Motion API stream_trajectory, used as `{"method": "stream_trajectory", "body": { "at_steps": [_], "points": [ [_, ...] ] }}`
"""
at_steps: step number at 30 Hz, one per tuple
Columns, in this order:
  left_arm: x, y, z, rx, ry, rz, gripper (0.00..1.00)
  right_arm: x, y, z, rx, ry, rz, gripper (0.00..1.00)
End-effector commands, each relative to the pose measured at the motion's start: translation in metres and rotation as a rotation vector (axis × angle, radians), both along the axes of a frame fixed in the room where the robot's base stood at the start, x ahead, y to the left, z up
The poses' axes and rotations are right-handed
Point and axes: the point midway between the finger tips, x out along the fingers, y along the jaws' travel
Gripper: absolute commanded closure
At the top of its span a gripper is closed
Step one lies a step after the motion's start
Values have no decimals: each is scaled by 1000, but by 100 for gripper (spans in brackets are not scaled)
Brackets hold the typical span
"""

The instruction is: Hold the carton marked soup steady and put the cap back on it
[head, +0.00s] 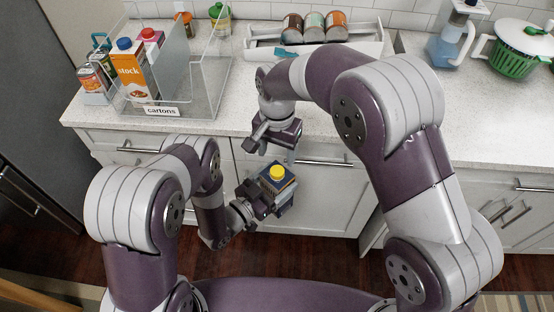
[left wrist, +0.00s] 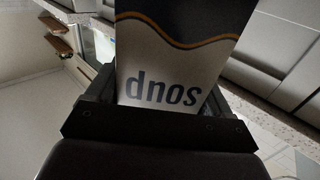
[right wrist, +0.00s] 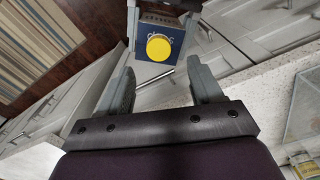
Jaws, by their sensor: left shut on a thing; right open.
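The carton marked soup (head: 275,186) is dark blue on top and held in the air in front of the cabinets. The yellow cap (head: 277,172) sits on its top; whether it is fully tightened I cannot tell. My left gripper (head: 265,199) is shut on the carton. In the left wrist view the carton's white face (left wrist: 165,75) reads "soup" upside down. My right gripper (head: 277,147) is open and empty, above the carton and apart from it. In the right wrist view the cap (right wrist: 159,47) shows beyond the open fingers (right wrist: 160,82).
A rack of cans (head: 313,28) is at the back.

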Motion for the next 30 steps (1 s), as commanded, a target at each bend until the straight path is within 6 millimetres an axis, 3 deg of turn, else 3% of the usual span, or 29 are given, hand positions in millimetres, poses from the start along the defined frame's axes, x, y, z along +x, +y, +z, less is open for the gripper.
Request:
{"method": "stream_trajectory", "body": {
  "at_steps": [5, 22, 24, 26, 28, 30],
  "points": [
    [1, 0, 1, -2, -4, 0, 100, 0, 0, 12, -1, 1, 0, 35],
    [1, 0, 1, -2, -4, 0, 100, 5, -7, 14, 1, -2, -20, 35],
    [1, 0, 1, -2, -4, 0, 100, 17, -24, 27, 16, -27, -66, 35],
    [1, 0, 1, -2, -4, 0, 100, 22, -55, 42, 21, -39, -136, 35],
    [1, 0, 1, -2, -4, 0, 100, 11, -107, 53, 20, -44, -221, 35],
    [1, 0, 1, -2, -4, 0, 100, -14, -155, 56, 20, -57, -231, 35]
  ]
}}
